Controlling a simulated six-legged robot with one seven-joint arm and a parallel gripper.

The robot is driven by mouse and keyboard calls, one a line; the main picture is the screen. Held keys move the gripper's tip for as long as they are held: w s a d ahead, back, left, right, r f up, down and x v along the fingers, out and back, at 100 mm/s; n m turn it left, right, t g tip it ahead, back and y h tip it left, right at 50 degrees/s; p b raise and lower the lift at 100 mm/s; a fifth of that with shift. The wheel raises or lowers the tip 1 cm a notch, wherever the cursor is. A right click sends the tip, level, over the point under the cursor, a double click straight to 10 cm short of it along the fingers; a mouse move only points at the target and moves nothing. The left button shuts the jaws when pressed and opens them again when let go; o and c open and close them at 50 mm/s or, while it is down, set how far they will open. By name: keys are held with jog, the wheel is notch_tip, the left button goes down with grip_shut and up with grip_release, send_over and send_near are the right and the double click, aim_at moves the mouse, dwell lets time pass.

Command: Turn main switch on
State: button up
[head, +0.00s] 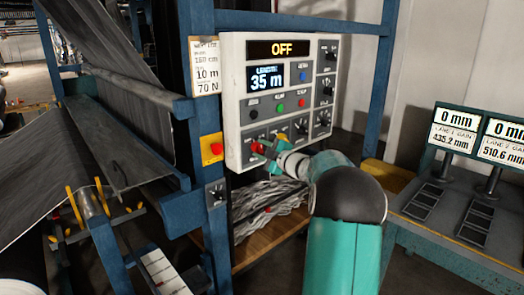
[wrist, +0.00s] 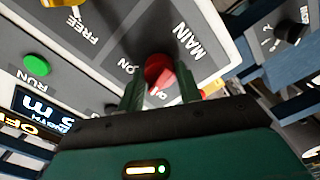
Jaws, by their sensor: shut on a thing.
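The main switch is a red rotary knob (wrist: 158,68) on a dark plate marked MAIN, with ON lettered beside it. The knob's exact angle is hard to tell. The grey control panel (head: 237,118) has a top display (head: 282,49) reading OFF.
A green RUN button (wrist: 37,66) and a yellow knob (wrist: 64,3) are close by on the panel. A red button on a yellow box (head: 212,149) is on the blue post to the left. A blue frame surrounds the panel. Monitors (head: 453,130) stand at right.

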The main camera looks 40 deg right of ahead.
jog(key=m, duration=0.6)
jog(key=shift+m, duration=0.3)
jog(key=m, duration=0.5)
jog(key=shift+f, duration=0.1)
jog(key=shift+s+m, duration=0.1)
jog(key=shift+m, duration=0.3)
jog(key=o, duration=1)
jog(key=s, duration=1.3)
jog(key=shift+s+d, duration=0.2)
jog(key=shift+s, duration=0.15)
